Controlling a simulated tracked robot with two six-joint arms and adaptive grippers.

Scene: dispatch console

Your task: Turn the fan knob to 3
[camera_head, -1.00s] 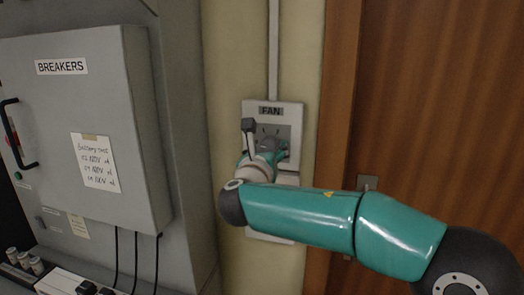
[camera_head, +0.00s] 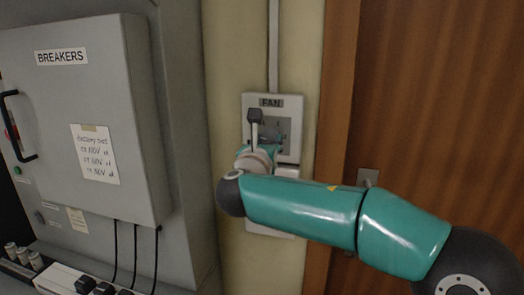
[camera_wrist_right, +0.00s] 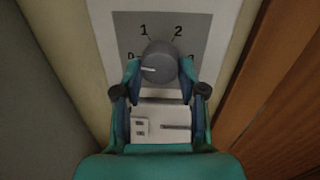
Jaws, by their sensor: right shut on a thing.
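The fan knob (camera_wrist_right: 160,64) is a round grey dial on a grey plate (camera_wrist_right: 125,28) in the right wrist view. The marks 1 and 2 show above it, with a 0 at its left. The mark at the right is mostly hidden by a finger. The knob's white pointer line points left, toward the 0 side. My right gripper (camera_wrist_right: 160,76) has a finger on each side of the knob and is shut on it. In the head view, my right gripper (camera_head: 268,145) is at the panel labelled FAN (camera_head: 287,103) and hides the knob. My left gripper is out of view.
Below the dial is a white plate (camera_wrist_right: 160,113) with small fittings. A wooden door (camera_head: 430,100) stands to the right. A grey breaker cabinet (camera_head: 100,90) with a handle and a note stands at the left. A conduit (camera_head: 273,45) runs up from the fan panel.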

